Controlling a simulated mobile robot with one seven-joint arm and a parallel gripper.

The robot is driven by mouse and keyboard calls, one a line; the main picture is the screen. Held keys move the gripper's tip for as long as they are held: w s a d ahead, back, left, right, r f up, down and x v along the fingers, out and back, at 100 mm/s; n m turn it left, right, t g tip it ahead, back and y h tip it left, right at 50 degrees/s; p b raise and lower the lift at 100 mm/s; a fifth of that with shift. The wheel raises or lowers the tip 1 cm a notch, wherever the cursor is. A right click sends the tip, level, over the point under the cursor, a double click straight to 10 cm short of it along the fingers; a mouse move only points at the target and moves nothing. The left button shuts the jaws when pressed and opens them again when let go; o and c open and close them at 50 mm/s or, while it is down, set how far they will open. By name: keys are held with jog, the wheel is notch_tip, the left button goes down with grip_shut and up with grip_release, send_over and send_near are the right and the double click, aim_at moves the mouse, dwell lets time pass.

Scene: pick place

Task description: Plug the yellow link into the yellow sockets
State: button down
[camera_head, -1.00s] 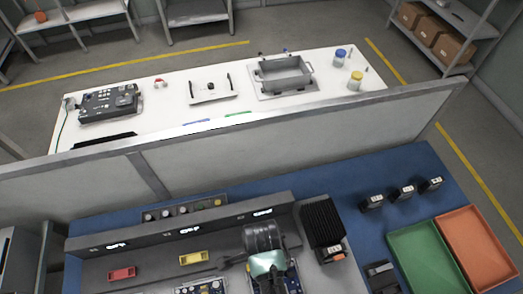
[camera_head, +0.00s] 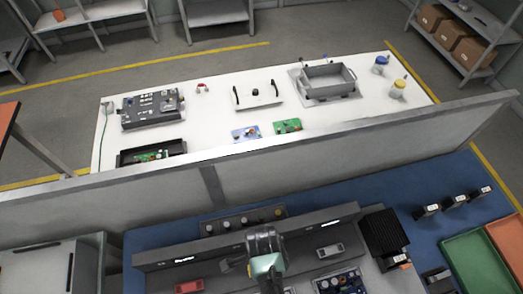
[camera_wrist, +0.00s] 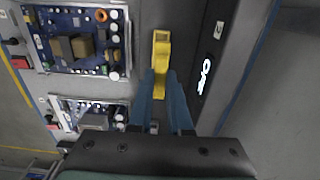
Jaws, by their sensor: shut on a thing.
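The yellow link (camera_wrist: 161,55) is a short yellow piece in the upper middle of the wrist view. My gripper (camera_wrist: 160,88) has its two blue fingers closed on the near end of the link. The link lies over a dark grey surface; I cannot tell whether it is lifted off it. In the head view my gripper (camera_head: 266,264) is over the grey bench panel, and it hides the link there. I cannot make out the yellow sockets in either view.
A red piece (camera_head: 190,286) and a grey piece (camera_head: 330,250) lie either side of my gripper. Circuit boards (camera_wrist: 80,38) in metal frames lie left in the wrist view. A black finned block (camera_head: 385,233) and a green tray (camera_head: 480,260) are to the right. A partition (camera_head: 300,165) stands behind.

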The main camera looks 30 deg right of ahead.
jog(key=shift+f+b, duration=1.85)
jog(key=shift+f, duration=0.55)
jog(key=shift+f+p, duration=0.15)
jog(key=shift+p, duration=0.2)
jog(key=shift+f+b, duration=0.4)
jog(key=shift+f, duration=0.3)
dwell(1.1)
jog(key=shift+c, duration=0.6)
grip_release()
dwell(0.4)
